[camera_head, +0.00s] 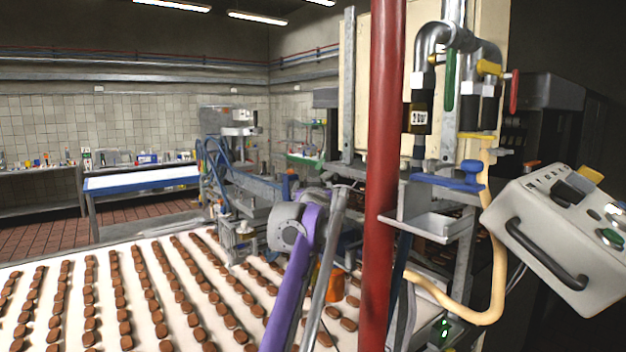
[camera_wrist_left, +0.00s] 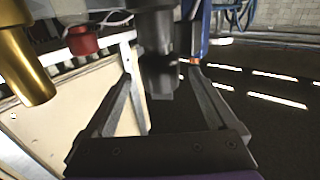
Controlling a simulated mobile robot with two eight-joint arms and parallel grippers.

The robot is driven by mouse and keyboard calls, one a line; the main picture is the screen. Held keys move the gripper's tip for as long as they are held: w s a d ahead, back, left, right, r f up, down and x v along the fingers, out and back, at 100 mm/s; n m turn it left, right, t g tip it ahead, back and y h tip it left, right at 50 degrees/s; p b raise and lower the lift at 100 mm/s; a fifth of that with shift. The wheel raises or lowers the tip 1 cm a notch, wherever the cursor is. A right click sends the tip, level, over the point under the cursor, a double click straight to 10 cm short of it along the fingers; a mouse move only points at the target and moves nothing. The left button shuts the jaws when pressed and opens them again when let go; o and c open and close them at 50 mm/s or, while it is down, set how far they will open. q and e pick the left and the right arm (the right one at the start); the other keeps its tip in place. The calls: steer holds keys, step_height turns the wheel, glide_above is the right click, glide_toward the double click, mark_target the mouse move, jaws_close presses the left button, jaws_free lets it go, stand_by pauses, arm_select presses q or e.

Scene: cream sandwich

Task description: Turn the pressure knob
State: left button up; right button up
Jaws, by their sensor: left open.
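A black pressure regulator (camera_head: 418,112) with a "2 bar" label hangs on the pipework right of the red pole in the head view. In the left wrist view a dark cylindrical part, apparently the pressure knob (camera_wrist_left: 158,62), comes down from the top. My left gripper (camera_wrist_left: 162,78) is open, with one finger on each side of this dark part. I cannot tell whether either finger touches it. In the head view my purple left arm rises at the lower middle; its gripper is not clearly visible there. My right gripper is in neither view.
A red pole (camera_head: 386,170) stands before the pipework. A conveyor with rows of brown biscuits (camera_head: 125,328) fills the lower left. A control box (camera_head: 560,240) with a black handle is at the right. A brass cylinder (camera_wrist_left: 25,75) and a red part (camera_wrist_left: 82,41) are near the gripper.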

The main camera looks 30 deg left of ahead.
arm_select(q)
steer(key=shift+p+x, duration=0.45)
steer(key=shift+x, duration=1.1)
steer(key=shift+s, duration=0.1)
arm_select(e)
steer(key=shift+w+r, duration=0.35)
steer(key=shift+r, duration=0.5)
arm_select(q)
steer(key=c, duration=1.3)
steer(key=shift+d+r+n+g+y, duration=0.15)
steer(key=shift+n+g+y, duration=0.3)
steer(key=shift+y, duration=0.25)
steer(key=shift+c, duration=0.3)
steer(key=shift+r+n+g+y+p, duration=0.1)
steer(key=shift+n+g+y+p, duration=0.45)
steer(key=shift+n+y, duration=0.15)
steer(key=shift+y, duration=0.3)
steer(key=shift+n+g, duration=0.25)
steer(key=shift+g, duration=0.05)
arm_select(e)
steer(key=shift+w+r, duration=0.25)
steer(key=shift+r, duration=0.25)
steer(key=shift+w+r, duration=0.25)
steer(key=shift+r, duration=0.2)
